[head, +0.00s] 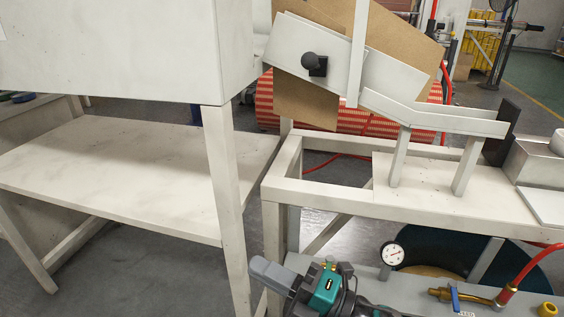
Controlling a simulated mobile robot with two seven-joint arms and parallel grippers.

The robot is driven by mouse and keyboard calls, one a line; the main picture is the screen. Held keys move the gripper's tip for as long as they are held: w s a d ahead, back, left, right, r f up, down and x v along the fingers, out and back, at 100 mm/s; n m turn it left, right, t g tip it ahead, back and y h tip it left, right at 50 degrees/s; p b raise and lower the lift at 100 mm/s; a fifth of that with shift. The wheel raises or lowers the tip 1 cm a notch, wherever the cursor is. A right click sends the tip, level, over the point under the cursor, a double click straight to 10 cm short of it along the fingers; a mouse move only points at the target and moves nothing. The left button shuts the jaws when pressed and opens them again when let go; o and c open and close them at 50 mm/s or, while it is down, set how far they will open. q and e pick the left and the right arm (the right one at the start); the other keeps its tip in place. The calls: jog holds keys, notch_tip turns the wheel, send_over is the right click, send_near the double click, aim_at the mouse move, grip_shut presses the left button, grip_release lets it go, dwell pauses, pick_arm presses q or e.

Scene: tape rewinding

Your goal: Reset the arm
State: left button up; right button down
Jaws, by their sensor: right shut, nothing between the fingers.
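My left gripper is not in view.
A white stand (215,150) with a low shelf (130,165) fills the left. A sloped grey chute (440,118) stands on the white frame (470,205). Below are a pressure gauge (393,254) and a brass valve (455,296) with a red hose.

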jog(key=w+d+f+m+t+h, duration=0.1)
jog(key=d+f+m+t+h, duration=0.1)
jog(key=d+m+t+h, duration=0.35)
jog(key=w+d+f+m+t+h, duration=0.1)
jog(key=d+f+m+t+h, duration=0.1)
jog(key=m, duration=0.6)
jog(key=s+d+f+m+g+h, duration=0.3)
jog(key=s+d+f+m+h, duration=0.15)
jog(key=f+m, duration=0.25)
jog(key=s+d+f+m+g+h, duration=0.3)
jog(key=s+d+f+m, duration=0.25)
jog(key=f+m, duration=0.2)
pick_arm(q)
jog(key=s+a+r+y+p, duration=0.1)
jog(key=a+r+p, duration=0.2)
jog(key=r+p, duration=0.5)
jog(key=p, duration=0.4)
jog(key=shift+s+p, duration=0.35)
pick_arm(e)
notch_tip(320, 180, up, 9)
jog(key=d+h, duration=0.1)
jog(key=d, duration=0.1)
jog(key=shift+s+d+t, duration=0.3)
jog(key=shift+t, duration=0.05)
jog(key=shift+f, duration=0.1)
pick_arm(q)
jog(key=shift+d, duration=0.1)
